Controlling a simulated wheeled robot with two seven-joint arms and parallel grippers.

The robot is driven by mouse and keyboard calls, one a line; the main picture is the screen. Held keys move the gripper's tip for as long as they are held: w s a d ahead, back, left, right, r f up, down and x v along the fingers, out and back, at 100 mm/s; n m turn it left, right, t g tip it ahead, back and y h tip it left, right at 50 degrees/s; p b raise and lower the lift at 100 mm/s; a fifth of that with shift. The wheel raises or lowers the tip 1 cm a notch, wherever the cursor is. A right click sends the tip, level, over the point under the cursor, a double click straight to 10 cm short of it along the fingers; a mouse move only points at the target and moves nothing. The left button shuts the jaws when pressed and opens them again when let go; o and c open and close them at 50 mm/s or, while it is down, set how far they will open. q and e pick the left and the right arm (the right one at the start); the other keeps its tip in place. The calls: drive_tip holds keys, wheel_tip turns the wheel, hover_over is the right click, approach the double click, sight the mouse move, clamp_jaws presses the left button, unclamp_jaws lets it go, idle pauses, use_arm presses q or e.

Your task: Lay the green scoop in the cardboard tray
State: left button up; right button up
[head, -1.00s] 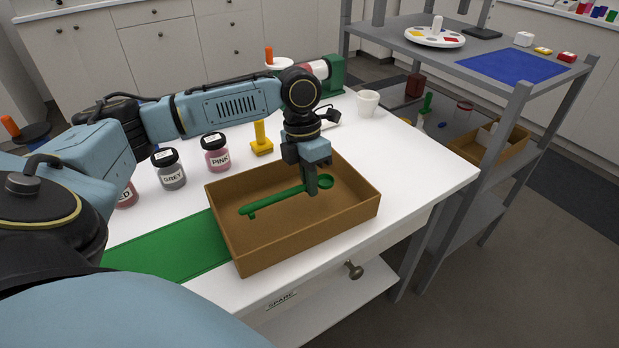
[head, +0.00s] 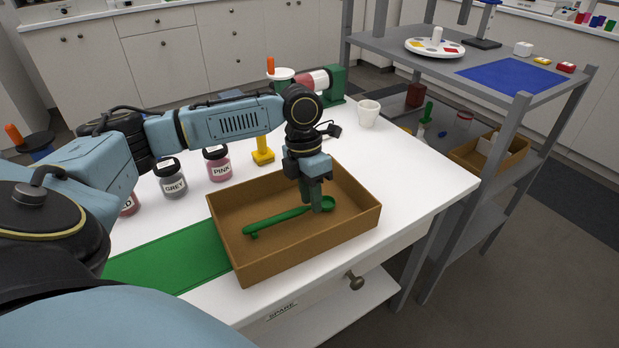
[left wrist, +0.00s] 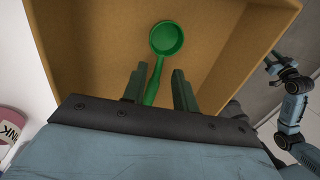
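The green scoop (head: 275,220) lies in the cardboard tray (head: 262,262), its handle end to the left and its round bowl to the right. My left gripper (head: 311,207) points down into the tray near the bowl end. In the left wrist view my left gripper (left wrist: 158,88) is open, its fingers on either side of the handle of the scoop (left wrist: 166,38) with a gap to each side.
Grey (head: 173,183) and pink (head: 219,166) jars and a yellow stand (head: 263,156) are behind the tray. A white cup (head: 368,114) stands at the back right. A green mat (head: 170,258) lies left of the tray. The white table (head: 420,172) is clear on the right.

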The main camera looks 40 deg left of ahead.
use_arm(q)
drive_tip(key=shift+r, duration=0.7)
drive_tip(key=p+v, duration=0.3)
drive_tip(key=v, duration=0.8)
drive_tip(key=shift+r+p, duration=0.35)
drive_tip(key=shift+p, duration=0.05)
use_arm(e)
drive_tip(key=s+d+f, duration=0.2)
drive_tip(key=s+f, duration=0.3)
drive_tip(key=f, duration=0.2)
drive_tip(key=shift+s+d+f+g, duration=0.3)
drive_tip(key=shift+s+d, duration=0.05)
drive_tip(key=shift+s, duration=0.05)
use_arm(q)
drive_tip(key=shift+a, duration=0.1)
